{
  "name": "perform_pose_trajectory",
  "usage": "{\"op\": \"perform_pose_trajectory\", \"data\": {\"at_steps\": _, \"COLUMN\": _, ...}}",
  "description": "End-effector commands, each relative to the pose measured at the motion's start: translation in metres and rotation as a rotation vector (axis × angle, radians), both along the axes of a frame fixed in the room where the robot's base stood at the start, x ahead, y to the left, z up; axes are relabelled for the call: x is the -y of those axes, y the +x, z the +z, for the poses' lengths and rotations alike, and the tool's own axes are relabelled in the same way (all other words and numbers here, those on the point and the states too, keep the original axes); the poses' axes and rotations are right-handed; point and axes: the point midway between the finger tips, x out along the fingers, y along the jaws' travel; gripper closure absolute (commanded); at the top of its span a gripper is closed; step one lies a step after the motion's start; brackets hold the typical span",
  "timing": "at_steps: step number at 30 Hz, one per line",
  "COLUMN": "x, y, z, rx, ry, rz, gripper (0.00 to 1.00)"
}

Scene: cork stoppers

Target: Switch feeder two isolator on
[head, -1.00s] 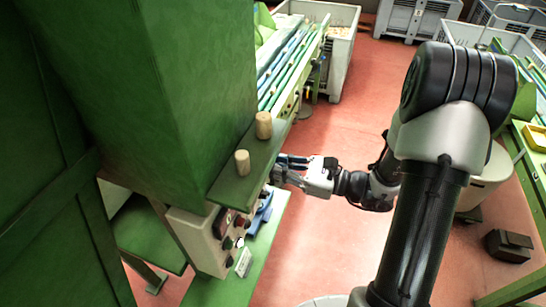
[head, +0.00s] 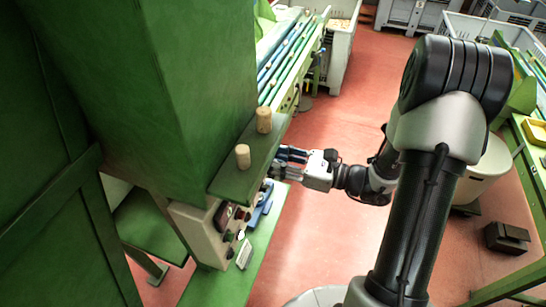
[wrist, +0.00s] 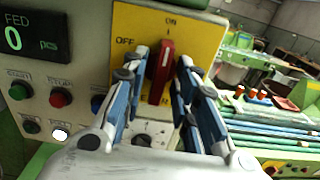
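The isolator is a red rotary handle (wrist: 161,72) on a yellow plate (wrist: 126,22), in the wrist view. OFF is printed at the plate's left and ON at its top. The handle's long axis stands nearly upright, roughly in line with ON. My gripper (wrist: 162,62) is open, with one blue-and-grey finger on each side of the handle. Gaps show beside the handle; I cannot tell whether a fingertip touches it. In the head view my gripper (head: 283,160) is beside the green shelf, and the handle is hidden. The plate's lower lettering is mostly covered by the fingers.
Left of the plate are a FED counter display (wrist: 32,35), a green button (wrist: 19,91) and a red button (wrist: 61,97). Two cork stoppers (head: 263,120) (head: 243,157) stand on the shelf above the control box (head: 197,232). Red floor (head: 330,130) is clear behind my gripper.

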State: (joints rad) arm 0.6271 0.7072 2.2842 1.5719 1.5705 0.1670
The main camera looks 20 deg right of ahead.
Motion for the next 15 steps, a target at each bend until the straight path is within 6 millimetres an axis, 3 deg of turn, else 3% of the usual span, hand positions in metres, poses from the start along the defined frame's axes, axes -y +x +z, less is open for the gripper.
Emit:
{"op": "perform_pose_trajectory", "data": {"at_steps": 10, "x": 0.001, "y": 0.000, "z": 0.000, "rx": 0.002, "ry": -0.001, "rz": -0.001, "gripper": 0.68}}
{"op": "perform_pose_trajectory", "data": {"at_steps": 15, "x": 0.016, "y": -0.010, "z": 0.000, "rx": 0.002, "ry": 0.000, "rz": -0.005, "gripper": 0.68}}
